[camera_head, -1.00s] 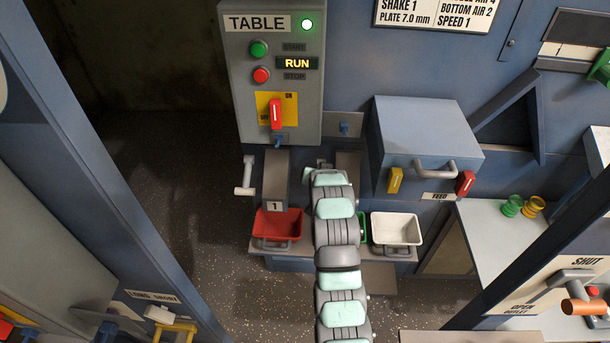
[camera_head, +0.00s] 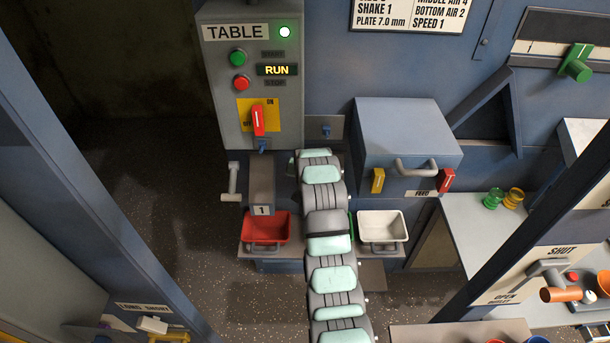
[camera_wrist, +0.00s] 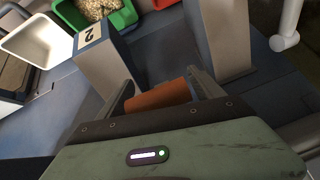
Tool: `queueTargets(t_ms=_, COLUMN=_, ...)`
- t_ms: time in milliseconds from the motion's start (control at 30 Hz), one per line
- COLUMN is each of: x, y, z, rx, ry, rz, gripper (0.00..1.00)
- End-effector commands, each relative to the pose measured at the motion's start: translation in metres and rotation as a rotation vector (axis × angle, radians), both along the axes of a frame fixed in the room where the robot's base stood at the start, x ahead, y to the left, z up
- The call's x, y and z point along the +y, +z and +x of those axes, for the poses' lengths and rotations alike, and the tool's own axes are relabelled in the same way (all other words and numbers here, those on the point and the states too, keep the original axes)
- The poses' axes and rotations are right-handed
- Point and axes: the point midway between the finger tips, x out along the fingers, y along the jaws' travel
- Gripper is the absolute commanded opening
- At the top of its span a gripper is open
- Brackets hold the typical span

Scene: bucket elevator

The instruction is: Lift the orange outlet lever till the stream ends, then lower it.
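In the wrist view an orange-brown cylindrical handle (camera_wrist: 158,95) lies between the fingertips of my gripper (camera_wrist: 162,88). It fills most of the gap; I cannot tell whether both fingers press on it. Behind it stands a grey chute marked 2 (camera_wrist: 95,50). In the head view my arm hides this handle and my gripper. A second orange-brown handle (camera_head: 560,295) sits on a grey lever beside the SHUT/OPEN OUTLET plate at the right, well apart from my arm. No falling stream is visible. Grain lies in the green bin (camera_wrist: 130,22).
A red bin (camera_head: 267,246) and a white bin (camera_head: 380,243) stand on the ledge either side of my arm. Chute 1 (camera_head: 262,180) is close on the left, with a pale handle (camera_head: 231,197) beyond it. The TABLE panel (camera_head: 212,95) shows RUN and a lit lamp.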

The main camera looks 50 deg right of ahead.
Motion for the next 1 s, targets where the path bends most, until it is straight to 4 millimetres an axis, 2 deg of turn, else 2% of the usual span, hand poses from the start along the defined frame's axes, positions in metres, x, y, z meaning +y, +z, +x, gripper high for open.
queueTargets(t_ms=33, x=0.000, y=0.000, z=0.000, rx=0.000, ry=0.000, rz=0.000, gripper=0.81)
queueTargets(t_ms=233, x=0.000, y=0.000, z=0.000, rx=0.000, ry=0.000, rz=0.000, gripper=0.96)
queueTargets(t_ms=633, x=0.004, y=0.006, z=-0.004, rx=0.002, ry=0.000, rz=0.001, gripper=0.96)
queueTargets(t_ms=1000, x=0.028, y=0.054, z=-0.027, rx=-0.004, ry=0.000, rz=-0.003, gripper=0.96)
